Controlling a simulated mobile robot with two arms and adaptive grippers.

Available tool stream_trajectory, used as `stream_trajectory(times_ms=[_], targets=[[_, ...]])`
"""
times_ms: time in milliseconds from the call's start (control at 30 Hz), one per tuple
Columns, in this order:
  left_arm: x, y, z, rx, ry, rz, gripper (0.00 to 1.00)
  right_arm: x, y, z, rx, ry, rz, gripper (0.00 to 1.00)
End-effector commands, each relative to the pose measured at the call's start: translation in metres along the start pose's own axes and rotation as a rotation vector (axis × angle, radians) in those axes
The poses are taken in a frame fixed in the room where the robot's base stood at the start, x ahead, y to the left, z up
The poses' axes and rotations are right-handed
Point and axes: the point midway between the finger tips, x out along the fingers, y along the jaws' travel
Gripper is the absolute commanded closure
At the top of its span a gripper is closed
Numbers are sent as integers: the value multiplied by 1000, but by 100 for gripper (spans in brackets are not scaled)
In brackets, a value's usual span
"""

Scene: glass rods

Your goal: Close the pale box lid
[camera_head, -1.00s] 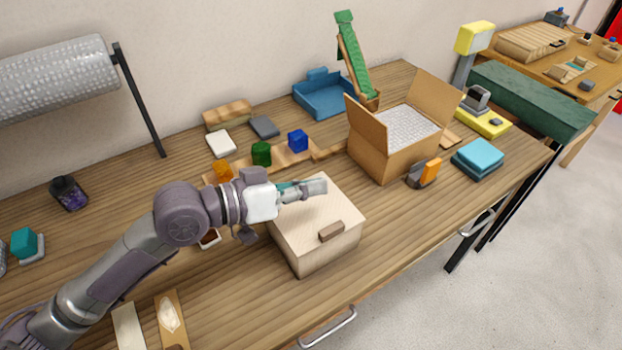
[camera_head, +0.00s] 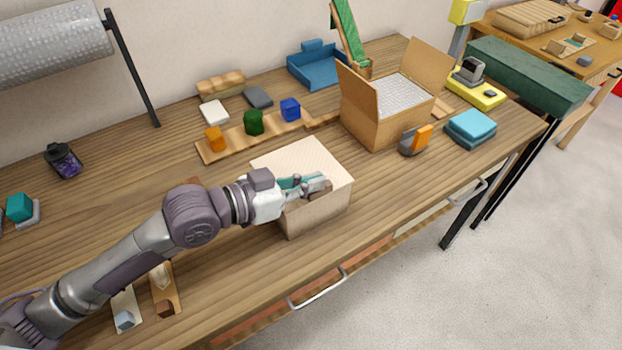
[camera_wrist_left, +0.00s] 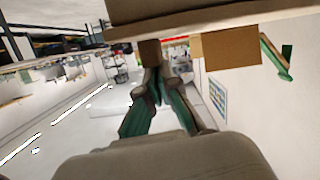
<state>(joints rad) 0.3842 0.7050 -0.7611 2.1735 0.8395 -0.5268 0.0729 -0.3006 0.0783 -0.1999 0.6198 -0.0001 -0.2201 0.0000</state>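The pale box (camera_head: 318,216) stands on the wooden table with its lid (camera_head: 300,157) lying about flat over the top. Any small gap under the lid cannot be made out. A brown handle block (camera_head: 322,190) sits near the lid's front edge. My left gripper (camera_head: 314,186) is low over the lid, its fingertips at the handle. In the left wrist view the two fingers (camera_wrist_left: 163,80) converge at a brown block (camera_wrist_left: 149,52), seemingly the handle, under a pale panel. Whether they grip it is unclear. My right gripper is not in view.
A plank (camera_head: 220,149) with orange, green and blue blocks lies behind the pale box. An open cardboard box (camera_head: 372,122) stands to the right, with an orange-and-grey item (camera_head: 415,139) beside it. Clear table lies right of the pale box.

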Motion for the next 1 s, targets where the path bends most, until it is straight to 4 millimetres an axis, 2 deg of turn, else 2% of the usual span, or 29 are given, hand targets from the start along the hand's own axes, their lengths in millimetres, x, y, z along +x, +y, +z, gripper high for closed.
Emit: stream_trajectory(times_ms=[467, 567, 800, 833, 867, 1000], targets=[[0, 1, 0, -4, -9, 1, 100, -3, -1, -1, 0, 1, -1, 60], [-2, 1, -9, -4, -7, 0, 100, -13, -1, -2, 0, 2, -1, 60], [-6, 2, -47, -2, -2, -5, 100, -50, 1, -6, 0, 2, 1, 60], [-7, 1, -48, -2, -2, -7, 100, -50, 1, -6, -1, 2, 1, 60], [-14, 0, -37, 0, -5, -8, 100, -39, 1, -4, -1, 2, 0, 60], [-44, 0, -35, 1, -5, -9, 100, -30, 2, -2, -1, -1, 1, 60]])
